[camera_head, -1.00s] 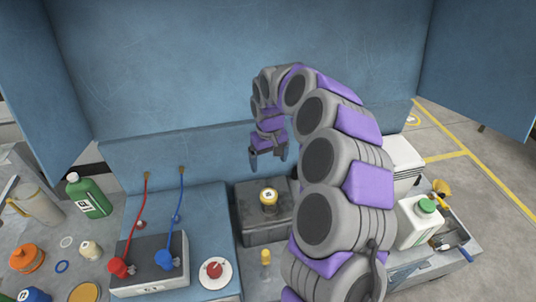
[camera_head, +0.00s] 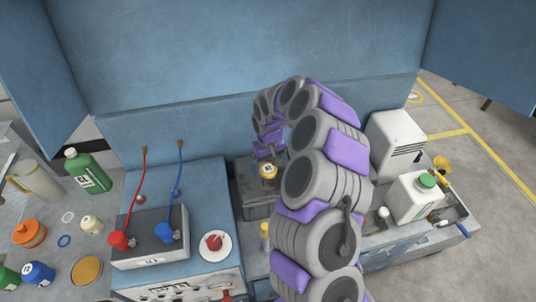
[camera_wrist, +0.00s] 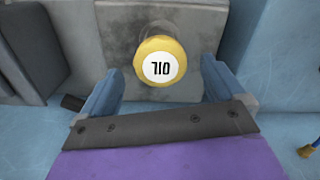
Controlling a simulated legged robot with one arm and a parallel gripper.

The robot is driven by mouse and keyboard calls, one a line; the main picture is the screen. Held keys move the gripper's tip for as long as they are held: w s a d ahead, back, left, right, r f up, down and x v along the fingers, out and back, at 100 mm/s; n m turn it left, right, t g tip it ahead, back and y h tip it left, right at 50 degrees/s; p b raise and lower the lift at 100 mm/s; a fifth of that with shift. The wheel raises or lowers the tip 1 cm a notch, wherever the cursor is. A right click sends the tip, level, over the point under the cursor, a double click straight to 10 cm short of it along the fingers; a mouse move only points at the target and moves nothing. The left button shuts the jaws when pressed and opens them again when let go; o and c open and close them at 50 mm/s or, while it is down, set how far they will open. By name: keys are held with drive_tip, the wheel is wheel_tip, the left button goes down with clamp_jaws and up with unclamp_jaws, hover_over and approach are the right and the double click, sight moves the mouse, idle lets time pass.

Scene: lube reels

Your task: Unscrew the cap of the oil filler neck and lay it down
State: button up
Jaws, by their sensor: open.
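The yellow oil filler cap (camera_wrist: 160,75), with a white disc marked OIL, sits on the grey filler neck (camera_wrist: 180,32) of a dark grey block (camera_wrist: 112,40). In the head view the cap (camera_head: 269,171) shows on top of the block (camera_head: 258,205), just under my gripper (camera_head: 268,160). My gripper is open and points down at the cap. In the wrist view its two blue-grey fingers stand left and right of the cap, with a gap on each side. How deep the fingertips reach beside the cap is hard to tell.
Left of the block stands a battery-like box (camera_head: 150,247) with red and blue clamps and cables, and a red knob (camera_head: 214,241). Bottles and jars crowd the far left. A white jug (camera_head: 410,200) stands at right. The blue wall (camera_head: 240,50) rises close behind.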

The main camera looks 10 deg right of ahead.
drive_tip(key=shift+f, duration=1.05)
drive_tip(key=shift+c, duration=0.3)
drive_tip(key=c, duration=1.1)
drive_tip(key=shift+o, duration=0.2)
drive_tip(key=n, duration=0.4)
drive_tip(key=shift+n, duration=0.6)
drive_tip(key=n, duration=0.3)
drive_tip(key=shift+n, duration=1.1)
drive_tip(key=shift+s+f, duration=0.1)
